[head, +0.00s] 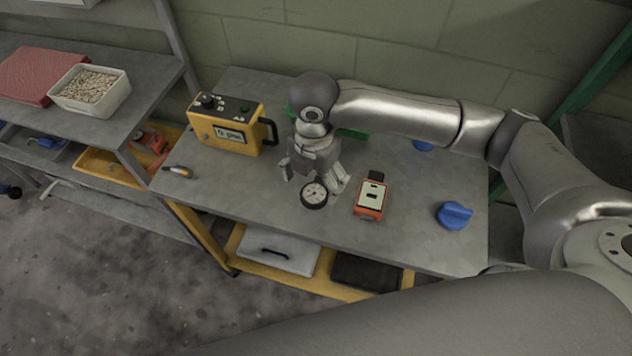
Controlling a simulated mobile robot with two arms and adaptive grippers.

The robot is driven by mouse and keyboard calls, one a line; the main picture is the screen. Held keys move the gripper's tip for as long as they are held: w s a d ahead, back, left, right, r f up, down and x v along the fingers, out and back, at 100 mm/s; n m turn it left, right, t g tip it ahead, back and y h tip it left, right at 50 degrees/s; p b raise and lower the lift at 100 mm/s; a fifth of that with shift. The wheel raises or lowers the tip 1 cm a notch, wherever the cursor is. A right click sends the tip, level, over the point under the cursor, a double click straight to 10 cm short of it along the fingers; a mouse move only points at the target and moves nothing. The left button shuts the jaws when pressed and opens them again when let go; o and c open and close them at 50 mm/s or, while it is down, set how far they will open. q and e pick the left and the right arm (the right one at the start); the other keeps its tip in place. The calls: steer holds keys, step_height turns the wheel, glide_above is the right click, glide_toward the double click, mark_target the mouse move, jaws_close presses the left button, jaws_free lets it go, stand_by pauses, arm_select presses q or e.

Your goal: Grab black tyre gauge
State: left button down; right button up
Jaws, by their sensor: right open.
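The black tyre gauge (314,194), with a round white dial, lies on the grey workbench (245,195). My right gripper (312,177) points down right at the gauge, with its fingers spread, one to the left and one to the right. The right finger is close beside the gauge; I cannot tell whether it touches. The gripper hides the bench just behind the gauge. My left gripper does not show.
An orange-red device (369,199) lies just right of the gauge. A blue knob-shaped object (454,215) is further right. A green object (352,133) lies behind the gripper.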

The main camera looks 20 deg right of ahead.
mark_target(314, 194)
steer(key=shift+f, duration=0.75)
steer(key=f, duration=0.1)
steer(key=f+p, duration=0.1)
steer(key=f, duration=0.3)
steer(key=shift+w+d, duration=0.1)
steer(key=shift+w, duration=0.25)
steer(key=shift+f, duration=0.1)
steer(key=shift+c, duration=1.4)
steer(key=c, duration=0.8)
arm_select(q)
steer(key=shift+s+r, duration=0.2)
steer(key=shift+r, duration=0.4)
arm_select(e)
steer(key=shift+c, duration=0.2)
